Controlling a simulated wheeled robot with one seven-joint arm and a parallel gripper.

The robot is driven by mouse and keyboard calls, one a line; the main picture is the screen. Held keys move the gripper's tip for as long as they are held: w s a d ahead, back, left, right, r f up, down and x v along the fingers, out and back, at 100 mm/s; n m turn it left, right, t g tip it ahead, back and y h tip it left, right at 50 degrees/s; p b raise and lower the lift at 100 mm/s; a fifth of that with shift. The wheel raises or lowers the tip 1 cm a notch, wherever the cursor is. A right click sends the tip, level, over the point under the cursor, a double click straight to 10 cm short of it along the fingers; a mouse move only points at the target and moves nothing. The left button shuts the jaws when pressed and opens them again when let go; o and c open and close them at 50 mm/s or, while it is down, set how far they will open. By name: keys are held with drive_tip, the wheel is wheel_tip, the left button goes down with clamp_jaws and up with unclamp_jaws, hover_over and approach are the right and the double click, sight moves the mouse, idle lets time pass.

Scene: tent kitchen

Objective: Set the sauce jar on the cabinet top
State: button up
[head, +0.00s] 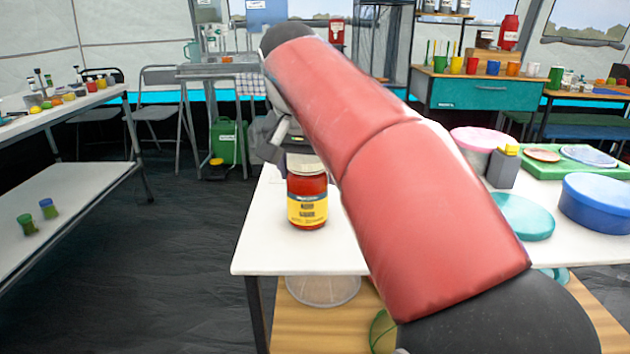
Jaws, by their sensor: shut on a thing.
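The sauce jar (307,204) is upright, with red contents, a yellow and dark label and a pale lid. It shows in the head view at the left part of the white table. My gripper (290,152) is at the jar's lid, partly hidden behind my red arm, and is shut on the jar. I cannot tell whether the jar's base touches the table. A wooden-topped cabinet with a teal drawer front (484,95) stands at the back right, with several coloured cups on its top.
The white table (262,243) also carries a blue round container (597,208), a teal lid (524,216), a grey bottle (503,168) and a green board at right. A white shelf unit (65,135) stands at left. Dark floor lies open between them. Folding chairs stand behind.

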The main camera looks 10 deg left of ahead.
drive_tip(key=shift+r, duration=0.15)
drive_tip(key=shift+f, duration=0.2)
drive_tip(key=o, duration=1.4)
drive_tip(key=shift+o, duration=0.2)
drive_tip(key=p+v, duration=0.4)
drive_tip(key=v, duration=0.8)
drive_tip(key=shift+s+r, duration=0.1)
drive_tip(key=shift+r, duration=0.05)
